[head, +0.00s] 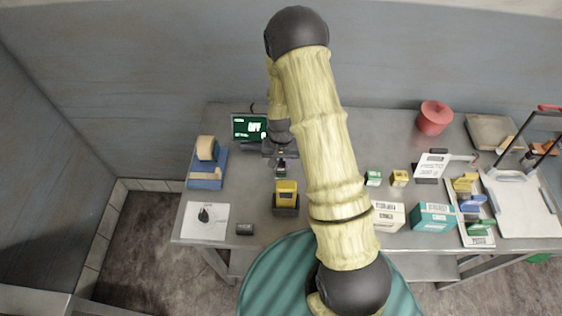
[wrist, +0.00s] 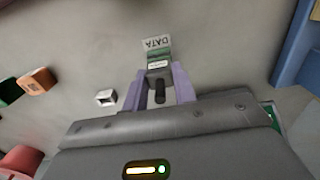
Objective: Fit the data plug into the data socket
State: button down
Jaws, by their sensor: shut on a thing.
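My gripper (wrist: 160,76) has purple fingers shut on a small grey-and-black piece, the data plug (wrist: 159,92). In the wrist view, just past the fingertips, is a green block with a white strip, the data socket (wrist: 158,59). A tag reading DATA (wrist: 157,43) is beside it, upside down in this view. Plug and block line up and look very close; I cannot tell whether they touch or how deep the plug sits. In the head view my gripper (head: 281,157) is low over the bench, left of my arm, and the plug is too small to make out.
A yellow device (head: 286,192) in a dark stand is just in front of my gripper. A screen (head: 249,128) stands behind left, a blue tape dispenser (head: 206,172) at left. A small white block (wrist: 106,97) is left in the wrist view. Boxes and a tray crowd the right.

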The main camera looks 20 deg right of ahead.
jog(key=shift+f, duration=0.3)
jog(key=c, duration=1.1)
grip_release()
jog(key=shift+o, duration=0.2)
jog(key=shift+r, duration=0.1)
notch_tip(320, 180, up, 17)
jog(key=b, duration=0.4)
jog(key=s+r+n+t, duration=0.2)
jog(key=s+n, duration=0.1)
jog(key=s, duration=1.1)
jog(key=shift+s+r+n+t, duration=0.15)
jog(key=shift+r+n+t, duration=0.05)
jog(key=shift+n+t, duration=0.1)
